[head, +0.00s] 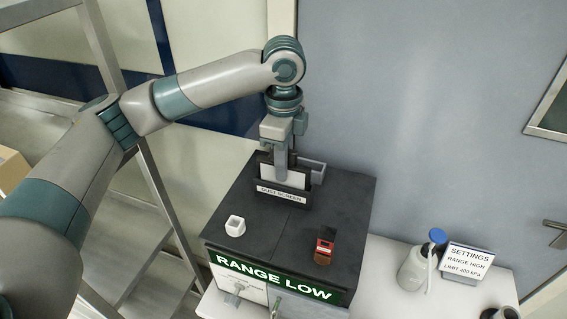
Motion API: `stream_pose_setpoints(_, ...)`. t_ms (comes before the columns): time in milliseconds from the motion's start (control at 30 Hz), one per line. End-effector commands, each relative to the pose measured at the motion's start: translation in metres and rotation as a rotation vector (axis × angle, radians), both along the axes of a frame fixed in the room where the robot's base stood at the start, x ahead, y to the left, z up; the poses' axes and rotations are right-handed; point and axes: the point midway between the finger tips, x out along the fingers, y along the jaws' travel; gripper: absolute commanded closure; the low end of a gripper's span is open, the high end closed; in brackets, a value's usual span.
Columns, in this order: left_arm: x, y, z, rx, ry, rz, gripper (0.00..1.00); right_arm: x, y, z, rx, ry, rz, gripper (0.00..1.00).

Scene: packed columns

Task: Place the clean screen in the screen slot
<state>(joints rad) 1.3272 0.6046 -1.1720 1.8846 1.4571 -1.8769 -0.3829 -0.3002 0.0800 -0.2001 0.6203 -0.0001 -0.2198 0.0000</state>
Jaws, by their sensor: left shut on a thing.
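The screen, a pale flat panel (297,178), stands upright at the dark screen slot (267,188) on top of the black machine. The slot has a small white label on its front, and the lower part of the panel is hidden behind that front wall. My left gripper (281,176) points down from above and is shut on the panel. I cannot tell whether the panel is fully seated. My right gripper is not in view.
The black machine (340,215) carries a small white square cup (235,226) and a red-and-black switch (325,242). Its green front sign (275,277) reads RANGE LOW. A wash bottle (417,268) and a SETTINGS card (467,261) stand on the white table to the right.

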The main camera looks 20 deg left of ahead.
Motion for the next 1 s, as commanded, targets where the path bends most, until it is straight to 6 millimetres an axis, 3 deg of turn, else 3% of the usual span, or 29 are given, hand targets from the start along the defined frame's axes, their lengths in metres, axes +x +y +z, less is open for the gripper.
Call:
stream_pose_setpoints(567,0.000,0.000,-0.012,0.000,0.000,0.000,1.00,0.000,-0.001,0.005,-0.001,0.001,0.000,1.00)
stream_pose_setpoints(600,0.000,0.000,-0.012,0.000,0.000,0.000,0.86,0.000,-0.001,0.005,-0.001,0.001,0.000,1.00)
stream_pose_setpoints(667,0.000,0.000,-0.012,0.000,0.000,0.000,0.71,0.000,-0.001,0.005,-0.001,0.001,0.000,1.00)
stream_pose_setpoints(1000,0.000,0.000,-0.011,0.000,0.000,0.000,0.69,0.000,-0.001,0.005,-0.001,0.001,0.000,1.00)
